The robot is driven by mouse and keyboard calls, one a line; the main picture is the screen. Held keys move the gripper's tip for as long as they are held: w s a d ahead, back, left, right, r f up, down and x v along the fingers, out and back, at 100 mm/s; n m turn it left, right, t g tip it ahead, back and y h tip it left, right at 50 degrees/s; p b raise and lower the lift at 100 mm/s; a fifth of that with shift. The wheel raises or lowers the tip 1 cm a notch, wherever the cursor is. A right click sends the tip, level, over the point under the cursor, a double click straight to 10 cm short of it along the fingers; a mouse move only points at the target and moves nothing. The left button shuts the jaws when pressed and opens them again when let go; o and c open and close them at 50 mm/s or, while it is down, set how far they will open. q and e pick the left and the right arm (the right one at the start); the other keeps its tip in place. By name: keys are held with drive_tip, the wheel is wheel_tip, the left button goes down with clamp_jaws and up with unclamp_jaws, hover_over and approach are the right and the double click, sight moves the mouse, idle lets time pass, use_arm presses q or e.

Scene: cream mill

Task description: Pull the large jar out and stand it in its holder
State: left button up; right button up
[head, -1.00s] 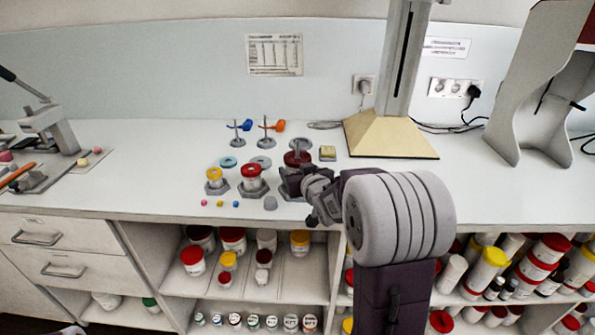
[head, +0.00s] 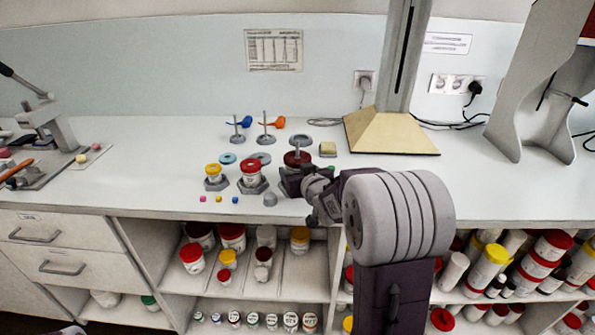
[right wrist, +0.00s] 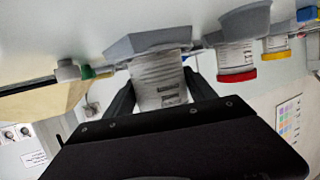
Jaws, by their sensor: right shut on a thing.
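The large jar has a dark red lid (head: 297,158) in the head view, where my right gripper hides most of its body. In the right wrist view, which is upside down, its pale labelled body (right wrist: 160,82) stands between my two fingers. My right gripper (head: 289,182) is shut on it from the front right. The grey holder (right wrist: 148,40) meets the jar's base in the wrist view; the jar looks upright there, but I cannot tell how deep it sits.
A red-lidded jar (head: 250,165) and a yellow-lidded jar (head: 212,169) stand in grey holders to the left. Metal stands with blue (head: 246,122) and orange (head: 278,122) knobs are behind. A grey column on a wooden base (head: 391,135) stands right. Open shelves below hold several jars.

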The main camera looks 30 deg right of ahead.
drive_tip(key=shift+f, duration=0.3)
drive_tip(key=o, duration=1.6)
drive_tip(key=shift+o, duration=0.4)
drive_tip(key=shift+o, duration=0.8)
drive_tip(key=shift+r+p+v, duration=0.15)
drive_tip(key=shift+p+v, duration=0.1)
drive_tip(key=shift+v, duration=0.65)
drive_tip(key=shift+r+p+v, duration=0.2)
drive_tip(key=shift+v, duration=0.65)
drive_tip(key=shift+r+p+v, duration=0.15)
drive_tip(key=shift+p+v, duration=0.4)
drive_tip(key=shift+v, duration=0.65)
drive_tip(key=shift+r+p+v, duration=0.15)
drive_tip(key=shift+p+v, duration=0.35)
drive_tip(key=shift+v, duration=0.7)
drive_tip(key=shift+w, duration=0.1)
